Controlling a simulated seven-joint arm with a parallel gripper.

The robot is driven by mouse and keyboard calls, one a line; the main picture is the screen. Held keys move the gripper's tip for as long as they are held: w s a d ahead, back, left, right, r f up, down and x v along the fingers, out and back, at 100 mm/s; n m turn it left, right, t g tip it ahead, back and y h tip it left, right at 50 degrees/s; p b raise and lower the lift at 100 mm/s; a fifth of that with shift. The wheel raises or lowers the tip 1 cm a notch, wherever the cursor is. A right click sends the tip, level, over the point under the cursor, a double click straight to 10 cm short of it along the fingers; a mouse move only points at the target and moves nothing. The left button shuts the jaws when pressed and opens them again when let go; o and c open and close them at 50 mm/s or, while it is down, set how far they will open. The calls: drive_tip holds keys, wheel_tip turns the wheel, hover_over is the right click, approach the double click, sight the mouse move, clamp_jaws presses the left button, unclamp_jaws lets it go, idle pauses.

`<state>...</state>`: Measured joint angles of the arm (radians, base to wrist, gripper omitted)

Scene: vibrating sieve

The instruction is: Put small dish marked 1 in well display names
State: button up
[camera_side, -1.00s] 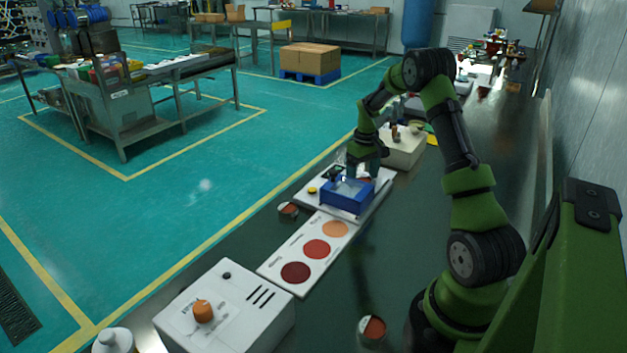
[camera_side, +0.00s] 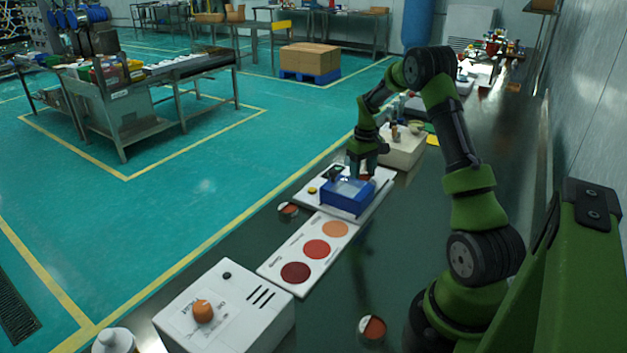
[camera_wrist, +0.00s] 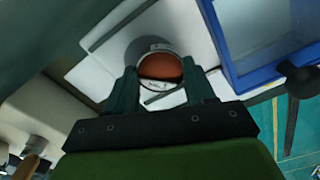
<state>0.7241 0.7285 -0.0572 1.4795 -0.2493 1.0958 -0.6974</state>
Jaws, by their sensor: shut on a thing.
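My gripper (camera_wrist: 160,88) is shut on a small round dish (camera_wrist: 160,66) with a white rim and reddish-brown contents, seen between the fingers in the wrist view. Its mark cannot be read. In the side view my gripper (camera_side: 366,170) is just behind the blue-framed box (camera_side: 345,198), and the dish is mostly hidden. A white board (camera_side: 284,261) with three coloured round spots, dark red, red and orange, lies in front of the box; its lettering is too small to read. Two other small dishes stand on the bench, one left of the board (camera_side: 288,210) and one at the front (camera_side: 372,328).
The blue-framed box stands on a white base (camera_side: 317,190), close beside my gripper; its edge also shows in the wrist view (camera_wrist: 262,80). A white machine with an orange knob (camera_side: 222,308) is at the front left. A pale box (camera_side: 403,150) stands behind.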

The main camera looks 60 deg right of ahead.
wheel_tip(320, 180, up, 7)
drive_tip(key=shift+f, duration=0.1)
drive_tip(key=shift+w+a+r, duration=0.25)
drive_tip(key=shift+r, duration=0.3)
drive_tip(key=shift+w+a+r, duration=0.2)
drive_tip(key=shift+w+r, duration=0.05)
drive_tip(key=shift+r, duration=0.25)
drive_tip(key=w+a+n, duration=0.1)
drive_tip(key=a, duration=0.2)
drive_tip(key=w+a+r, duration=0.1)
drive_tip(key=w+a, duration=0.1)
drive_tip(key=a, duration=0.1)
drive_tip(key=w+a+n, duration=0.1)
drive_tip(key=a, duration=0.2)
drive_tip(key=shift+w+r+n, duration=0.2)
drive_tip(key=shift+r+n, duration=0.1)
drive_tip(key=shift+r, duration=0.1)
drive_tip(key=shift+c, duration=0.7)
drive_tip(key=w+a+n, duration=0.1)
drive_tip(key=a+n, duration=0.1)
drive_tip(key=a, duration=0.7)
drive_tip(key=n, duration=0.4)
hover_over(295, 272)
wheel_tip(295, 272, down, 8)
drive_tip(key=shift+s+r, duration=0.1)
drive_tip(key=shift+f, duration=2.4)
drive_tip(key=shift+f, duration=0.1)
